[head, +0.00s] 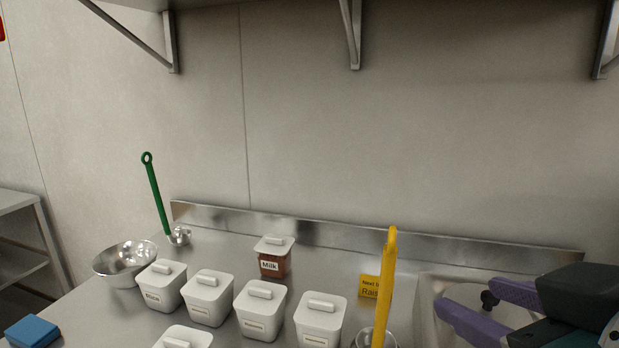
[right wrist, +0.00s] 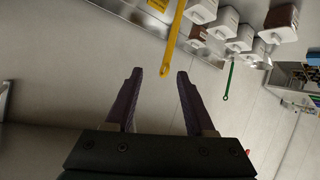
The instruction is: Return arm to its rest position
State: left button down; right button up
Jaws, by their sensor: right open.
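My right gripper (head: 462,304) shows at the lower right of the head view, with purple fingers spread apart and nothing between them. In the right wrist view the same open gripper (right wrist: 155,75) shows its two dark purple fingers, empty. It is to the right of the yellow-handled utensil (head: 389,285), apart from it in the head view. The yellow handle (right wrist: 173,38) also shows beyond the fingertips in the right wrist view. A shiny metal bowl (head: 117,265) stands at the left of the counter. My left gripper is not in view.
Several white lidded containers (head: 262,308) stand along the counter. A green-handled ladle (head: 155,192) leans at the back left. A yellow sign (head: 369,287) stands near the yellow handle. A blue block (head: 32,331) lies at the lower left. A shelf with brackets (head: 352,35) hangs above.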

jog(key=s+d+f+g+p, duration=0.1)
jog(key=s+f+g, duration=0.2)
jog(key=s, duration=0.3)
jog(key=s+d+f+m+g+p, duration=0.1)
jog(key=s+d+f+g, duration=0.15)
jog(key=s, duration=0.35)
jog(key=s+d+f+g, duration=0.1)
jog(key=s+f+g, duration=0.25)
jog(key=s, duration=0.25)
notch_tip(320, 180, up, 28)
jog(key=p, duration=2.7)
jog(key=shift+a+f, duration=0.2)
jog(key=shift+w, duration=0.1)
